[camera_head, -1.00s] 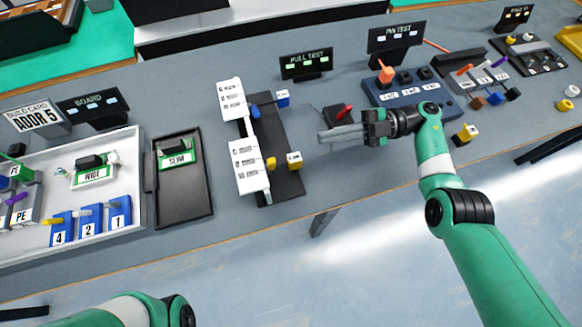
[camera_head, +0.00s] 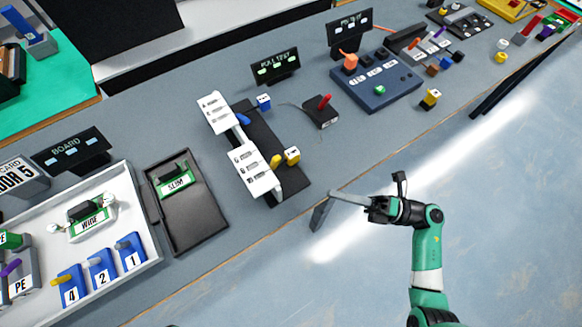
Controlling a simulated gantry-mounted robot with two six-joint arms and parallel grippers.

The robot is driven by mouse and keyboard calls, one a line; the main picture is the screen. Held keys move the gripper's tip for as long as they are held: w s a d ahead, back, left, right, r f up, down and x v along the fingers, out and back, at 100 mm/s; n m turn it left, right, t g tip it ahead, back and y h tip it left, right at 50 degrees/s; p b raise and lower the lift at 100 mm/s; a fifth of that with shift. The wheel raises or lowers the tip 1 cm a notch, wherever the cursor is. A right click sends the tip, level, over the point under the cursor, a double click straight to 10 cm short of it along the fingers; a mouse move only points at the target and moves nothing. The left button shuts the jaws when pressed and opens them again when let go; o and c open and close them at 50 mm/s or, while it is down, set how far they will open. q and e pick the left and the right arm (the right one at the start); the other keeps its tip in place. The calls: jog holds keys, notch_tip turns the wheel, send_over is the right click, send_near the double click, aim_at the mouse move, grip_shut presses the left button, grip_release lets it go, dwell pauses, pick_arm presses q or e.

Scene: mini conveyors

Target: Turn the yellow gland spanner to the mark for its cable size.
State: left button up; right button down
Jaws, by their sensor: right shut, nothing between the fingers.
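The yellow gland spanner (camera_head: 275,161) sits on the dark fixture, at the edge of the nearer white marked card (camera_head: 255,170). A yellow cable block (camera_head: 292,156) with a white label is beside it; the label is too small to read. The spanner's exact pointing against the marks cannot be read. My right gripper (camera_head: 338,194) is shut and empty. In the picture it is past the table's front edge, right of and below the spanner, and apart from it. My left gripper is out of view.
The table between fixture and front edge is clear.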

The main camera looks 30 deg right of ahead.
aim_at(274, 164)
jog(key=b+x, duration=0.1)
jog(key=x, duration=0.7)
jog(key=shift+w+a, duration=0.15)
jog(key=shift+a, duration=0.2)
jog(key=w, duration=0.1)
jog(key=w+r+b, duration=0.1)
jog(key=w, duration=0.2)
jog(key=shift+w+a+r+b, duration=0.1)
jog(key=shift+a+r+b, duration=0.1)
jog(key=shift+r+b, duration=0.1)
